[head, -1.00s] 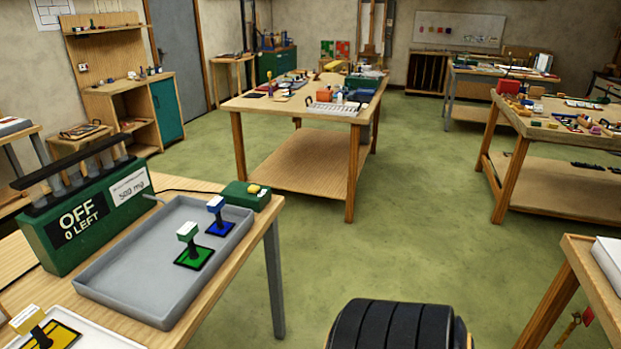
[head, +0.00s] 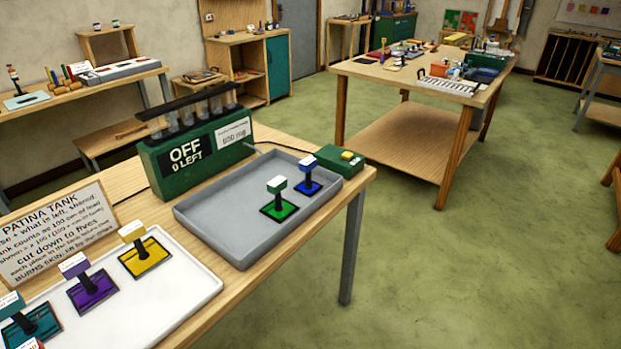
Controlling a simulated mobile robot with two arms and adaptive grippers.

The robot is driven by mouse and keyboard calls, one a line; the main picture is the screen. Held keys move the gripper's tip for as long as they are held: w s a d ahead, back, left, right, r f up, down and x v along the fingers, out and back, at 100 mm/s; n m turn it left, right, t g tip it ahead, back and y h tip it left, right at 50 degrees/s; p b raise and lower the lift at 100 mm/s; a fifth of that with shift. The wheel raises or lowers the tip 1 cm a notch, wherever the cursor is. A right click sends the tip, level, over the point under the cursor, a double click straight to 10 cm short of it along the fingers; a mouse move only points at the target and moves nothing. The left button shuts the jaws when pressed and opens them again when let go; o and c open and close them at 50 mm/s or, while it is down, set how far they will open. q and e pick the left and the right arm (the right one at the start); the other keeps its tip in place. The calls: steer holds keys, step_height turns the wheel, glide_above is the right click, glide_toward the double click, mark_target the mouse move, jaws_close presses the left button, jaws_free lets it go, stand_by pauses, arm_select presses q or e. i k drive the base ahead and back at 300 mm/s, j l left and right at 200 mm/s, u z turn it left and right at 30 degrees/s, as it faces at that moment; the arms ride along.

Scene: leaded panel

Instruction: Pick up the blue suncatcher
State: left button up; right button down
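The blue suncatcher (head: 308,180) is a dark-edged blue square with a dark post and a blue-and-white top block. It stands upright near the far right corner of the grey tray (head: 212,221) on the near wooden table. A green suncatcher (head: 279,202) of the same shape stands just in front and to the left of it, in the same tray, with a narrow gap between their tops. Neither of my grippers is in view, and nothing is touching the blue suncatcher.
A green box reading "OFF 0 LEFT" (head: 190,157) stands behind the tray. A white tray (head: 185,303) holds yellow, purple and teal pieces. Open green floor (head: 450,270) lies to the right.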

mark_target(308, 188)
steer(key=i+l+u, duration=0.15)
steer(key=u, duration=0.95)
steer(key=i+l+u, duration=0.15)
steer(key=l+u, duration=0.25)
steer(key=l, duration=0.4)
steer(key=l+u, duration=0.35)
steer(key=l, duration=0.5)
steer(key=l+u, duration=0.4)
steer(key=l, duration=0.45)
